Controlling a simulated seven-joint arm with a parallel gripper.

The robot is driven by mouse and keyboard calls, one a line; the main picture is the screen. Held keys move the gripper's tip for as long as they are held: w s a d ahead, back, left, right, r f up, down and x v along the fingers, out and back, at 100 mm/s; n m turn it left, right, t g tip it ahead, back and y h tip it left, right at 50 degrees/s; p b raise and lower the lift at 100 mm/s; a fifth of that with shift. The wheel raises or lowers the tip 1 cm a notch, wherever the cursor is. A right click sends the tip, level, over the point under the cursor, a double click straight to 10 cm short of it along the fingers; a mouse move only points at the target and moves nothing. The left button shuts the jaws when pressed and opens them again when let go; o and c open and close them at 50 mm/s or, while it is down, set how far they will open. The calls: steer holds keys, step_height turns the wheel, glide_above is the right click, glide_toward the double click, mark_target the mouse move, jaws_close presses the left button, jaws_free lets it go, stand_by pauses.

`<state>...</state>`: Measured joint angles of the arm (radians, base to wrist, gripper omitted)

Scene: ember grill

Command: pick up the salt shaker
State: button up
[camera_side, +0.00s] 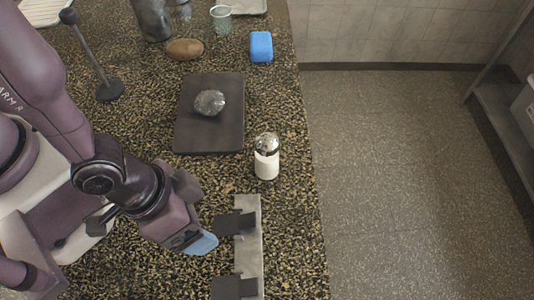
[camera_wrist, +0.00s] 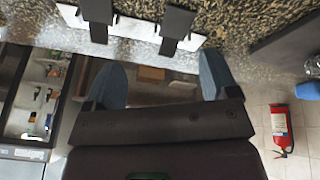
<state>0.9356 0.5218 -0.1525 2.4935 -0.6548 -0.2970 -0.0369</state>
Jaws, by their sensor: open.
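The salt shaker (camera_side: 266,160) stands upright on the speckled counter, right of centre in the side view, near the counter's right edge. It has a white lower body and a shiny silver top. My gripper (camera_side: 203,243) is below and left of it in the side view, apart from it, with a pale blue fingertip showing. In the wrist view my gripper (camera_wrist: 163,80) has its two blue fingers spread wide with nothing between them. I cannot make out the shaker for sure in the wrist view.
A metal strip (camera_side: 250,255) with black brackets (camera_side: 235,223) lies beside my gripper, below the shaker. A dark board (camera_side: 190,130) with a grey lump (camera_side: 209,102) is up-left of the shaker. A blue block (camera_side: 261,46) lies farther back. A fire extinguisher (camera_wrist: 281,128) shows beyond the counter.

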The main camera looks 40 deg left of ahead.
mark_target(257, 151)
steer(key=f+t, duration=0.1)
steer(key=a+f+t, duration=0.1)
steer(key=f+t, duration=0.1)
steer(key=shift+w+f+n+y, duration=0.1)
steer(key=shift+f+n+y, duration=0.2)
steer(key=shift+n, duration=0.1)
steer(key=shift+w+a+r+t, duration=0.15)
steer(key=shift+w+a+t, duration=0.1)
steer(key=shift+w+t, duration=0.25)
steer(key=shift+w+a+r+t, duration=0.15)
steer(key=shift+w+a+t, duration=0.1)
steer(key=shift+t, duration=0.45)
steer(key=w+r+n+t, duration=0.2)
steer(key=w+r+t, duration=0.2)
steer(key=r+t, duration=0.1)
steer(key=shift+y, duration=0.4)
steer(key=x, duration=1.2)
steer(key=shift+w+a, duration=0.35)
steer(key=shift+w, duration=0.1)
steer(key=shift+c, duration=0.2)
steer(key=c, duration=1.1)
